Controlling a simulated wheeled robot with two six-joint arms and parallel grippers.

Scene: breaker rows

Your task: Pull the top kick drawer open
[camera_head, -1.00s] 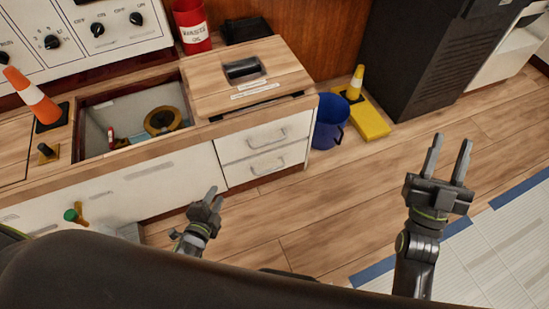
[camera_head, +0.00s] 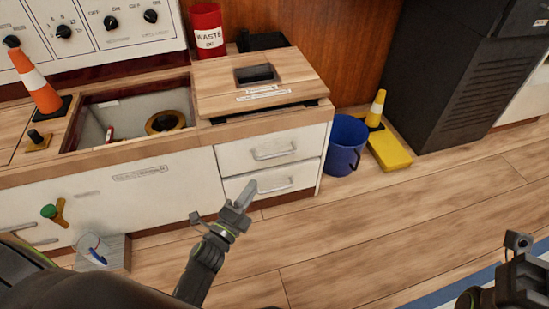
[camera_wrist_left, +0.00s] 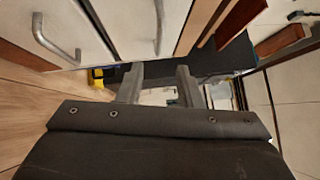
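The top drawer (camera_head: 240,158) is a white front with a silver bar handle (camera_head: 274,153), under the wooden counter. It looks closed. A second white drawer (camera_head: 298,187) sits below it, also closed, with its own handle. My left gripper (camera_head: 244,193) is in front of the lower drawer's left part, apart from the top handle. In the left wrist view its two fingers (camera_wrist_left: 160,82) are spread with nothing between them. That view shows two bar handles, a near one (camera_wrist_left: 52,42) and a farther one (camera_wrist_left: 158,28).
A blue bucket (camera_head: 345,145) and a yellow block (camera_head: 389,151) with a cone stand right of the drawers. A grey box (camera_head: 116,253) is on the floor at left. A green knob (camera_head: 49,211) sticks out of the left cabinet. Floor right of my left gripper is clear.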

